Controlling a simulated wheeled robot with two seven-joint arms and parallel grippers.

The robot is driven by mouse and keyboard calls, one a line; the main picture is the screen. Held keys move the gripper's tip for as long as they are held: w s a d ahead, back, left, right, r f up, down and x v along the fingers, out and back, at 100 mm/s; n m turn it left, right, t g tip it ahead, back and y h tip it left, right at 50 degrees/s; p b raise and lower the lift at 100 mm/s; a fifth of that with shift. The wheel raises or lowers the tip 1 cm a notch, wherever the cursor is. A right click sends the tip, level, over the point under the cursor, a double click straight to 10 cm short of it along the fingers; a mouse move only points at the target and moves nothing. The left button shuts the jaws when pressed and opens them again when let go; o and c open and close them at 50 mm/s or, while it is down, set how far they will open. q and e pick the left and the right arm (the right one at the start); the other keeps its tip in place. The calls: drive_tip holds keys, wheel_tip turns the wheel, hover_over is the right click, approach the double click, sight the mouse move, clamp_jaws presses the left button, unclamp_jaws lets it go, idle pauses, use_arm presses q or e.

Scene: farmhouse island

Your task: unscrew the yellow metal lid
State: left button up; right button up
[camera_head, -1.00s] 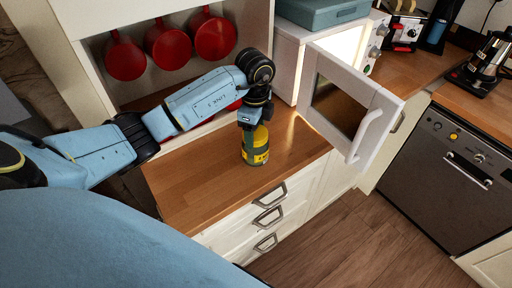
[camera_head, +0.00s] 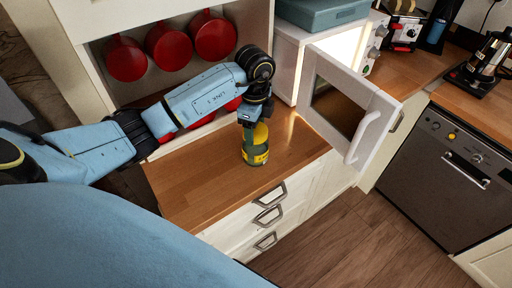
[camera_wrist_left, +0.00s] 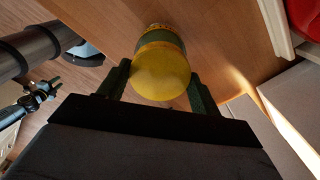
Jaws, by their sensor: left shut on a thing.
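A green jar with a yellow label (camera_head: 256,155) stands upright on the wooden counter (camera_head: 205,180). Its yellow metal lid (camera_head: 261,132) is on top. In the left wrist view the round lid (camera_wrist_left: 160,72) faces the camera, with the jar body (camera_wrist_left: 160,38) behind it. My left gripper (camera_head: 251,122) points down at the top of the jar. In the wrist view its two fingers (camera_wrist_left: 158,88) stand on either side of the lid, shut on it. The head view hides the fingertips' exact contact.
An open white microwave door (camera_head: 350,105) swings out over the counter to the right of the jar. Red pans (camera_head: 168,45) hang behind my left arm. Drawers with metal handles (camera_head: 268,215) are below the counter. The counter left of the jar is clear.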

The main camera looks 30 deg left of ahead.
sight(255, 130)
use_arm(q)
drive_tip(key=shift+r, duration=0.1)
drive_tip(key=shift+r+p, duration=1.95)
drive_tip(key=shift+r, duration=0.1)
